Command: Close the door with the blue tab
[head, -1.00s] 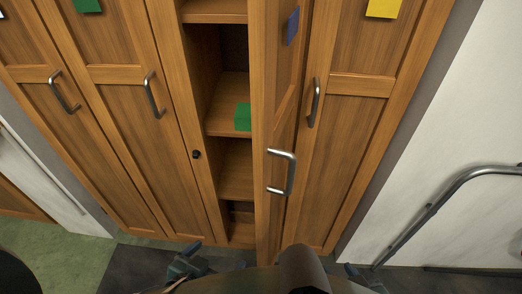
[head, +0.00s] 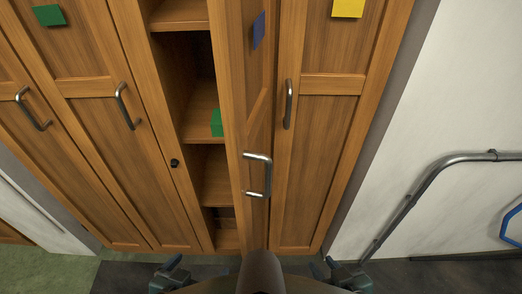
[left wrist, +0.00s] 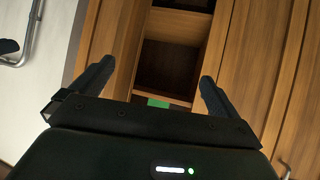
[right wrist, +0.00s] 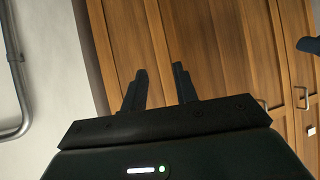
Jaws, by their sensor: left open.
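The door with the blue tab (head: 258,30) stands ajar in the head view, swung out toward me, with its metal handle (head: 258,175) on the front face. The open door (head: 232,120) leaves the cabinet's shelves showing to its left. My left gripper (head: 172,264) is low in the head view, in front of the cabinet and apart from the door. Its fingers are spread wide and empty in the left wrist view (left wrist: 155,85). My right gripper (head: 325,267) is low and to the right of the door, with a narrower empty gap in the right wrist view (right wrist: 160,83).
A green block (head: 217,122) sits on a shelf inside. Shut doors stand on both sides, with a green tab (head: 49,15) at left and a yellow tab (head: 347,8) at right. A metal rail (head: 420,190) and a blue object (head: 512,225) are at the far right.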

